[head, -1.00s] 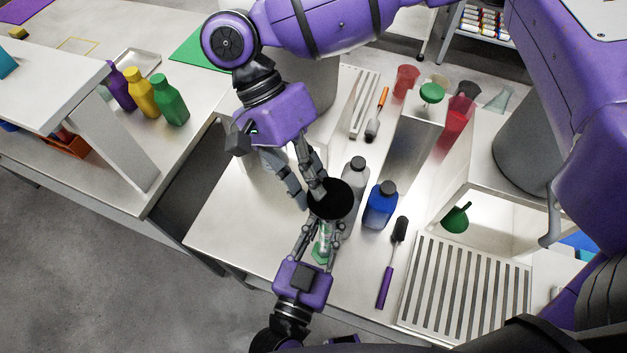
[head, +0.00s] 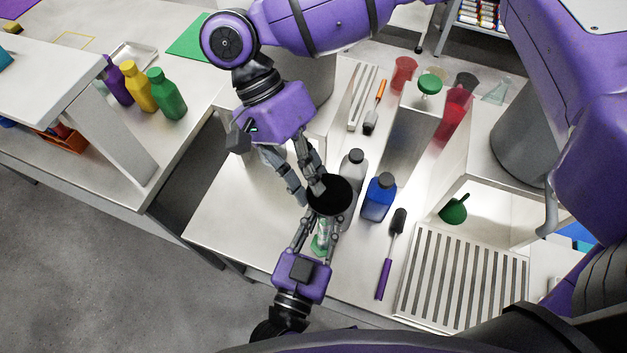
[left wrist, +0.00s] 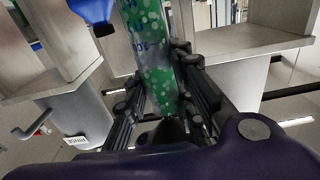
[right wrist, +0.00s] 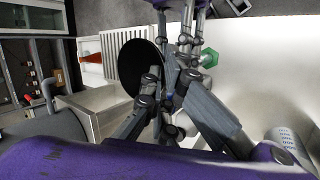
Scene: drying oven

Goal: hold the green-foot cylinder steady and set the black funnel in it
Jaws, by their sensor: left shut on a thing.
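The cylinder (left wrist: 152,55), clear with white and green patterning, stands between the fingers of my left gripper (head: 317,228), which is shut on it. Its green foot (head: 318,246) shows below those fingers in the head view and in the right wrist view (right wrist: 209,58). The black funnel (head: 329,194) is above the cylinder, mouth up; it also shows in the right wrist view (right wrist: 138,68). My right gripper (head: 309,195) has one finger inside the funnel's mouth and one outside. Whether it pinches the wall is unclear. The funnel's stem and the cylinder's top are hidden.
A grey bottle (head: 352,170) and a blue bottle (head: 379,202) stand close right of the funnel. A black-headed brush (head: 390,250) lies nearby. A slotted rack (head: 462,285) and a green funnel (head: 453,209) are further right. The table left of my grippers is clear.

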